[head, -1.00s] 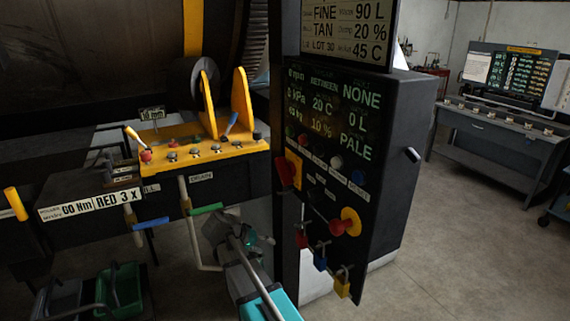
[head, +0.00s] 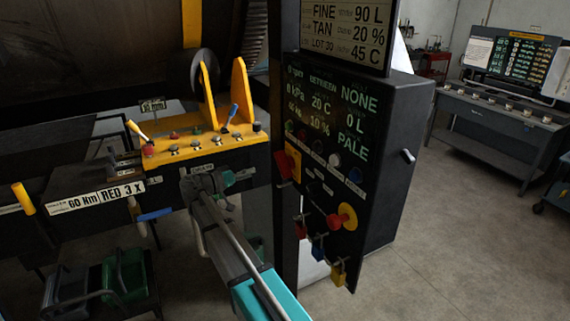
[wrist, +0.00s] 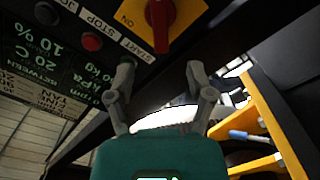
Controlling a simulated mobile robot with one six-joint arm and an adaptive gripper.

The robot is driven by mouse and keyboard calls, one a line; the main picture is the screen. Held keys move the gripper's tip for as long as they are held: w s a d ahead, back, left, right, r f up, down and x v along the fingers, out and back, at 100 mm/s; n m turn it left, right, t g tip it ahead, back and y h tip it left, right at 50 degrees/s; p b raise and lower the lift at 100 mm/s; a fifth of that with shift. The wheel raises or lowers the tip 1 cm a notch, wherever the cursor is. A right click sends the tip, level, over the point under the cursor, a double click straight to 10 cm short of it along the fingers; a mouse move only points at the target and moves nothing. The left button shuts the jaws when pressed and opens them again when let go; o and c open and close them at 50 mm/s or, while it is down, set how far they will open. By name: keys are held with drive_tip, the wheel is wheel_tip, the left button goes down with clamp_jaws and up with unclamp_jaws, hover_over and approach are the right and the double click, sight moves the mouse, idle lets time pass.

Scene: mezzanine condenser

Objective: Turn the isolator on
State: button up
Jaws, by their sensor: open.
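The isolator is a red handle on a yellow plate on the left edge of the dark control panel, in the head view (head: 289,165). In the wrist view the isolator (wrist: 160,22) is at the top, with "ON" printed on its yellow plate and its red handle running up and down the picture. My gripper (wrist: 160,72) is open and empty, its fingers apart just below the handle in that picture and not touching it. In the head view my gripper (head: 207,182) is left of the isolator, in front of the yellow console.
A red mushroom button (head: 338,219) and hanging padlocks (head: 319,251) are lower on the panel. The yellow console (head: 205,148) with levers stands left. A dark post (head: 290,240) runs beside the panel. Open floor (head: 430,240) lies to the right.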

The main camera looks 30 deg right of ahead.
sight(278, 165)
drive_tip(key=shift+d, duration=0.15)
drive_tip(key=d, duration=1.3)
drive_tip(key=shift+w+d, duration=0.2)
drive_tip(key=shift+d, duration=0.05)
clamp_jaws()
